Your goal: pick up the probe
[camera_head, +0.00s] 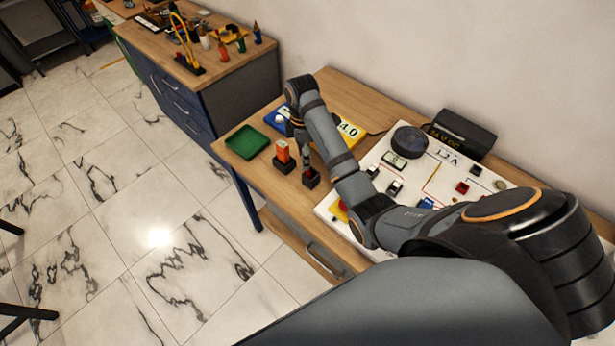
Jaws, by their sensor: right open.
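A second black holder (284,165) just to the left carries an upright orange-red piece (282,150). Which of these red pieces is the probe is too small to tell. My left gripper is not in view.
A green tray (247,141) lies at the table's left edge. A yellow card marked 4.0 (348,131) lies behind my forearm. A white board (408,166) with a round dark gauge (409,141) and small parts fills the right. A black box (464,134) stands behind.

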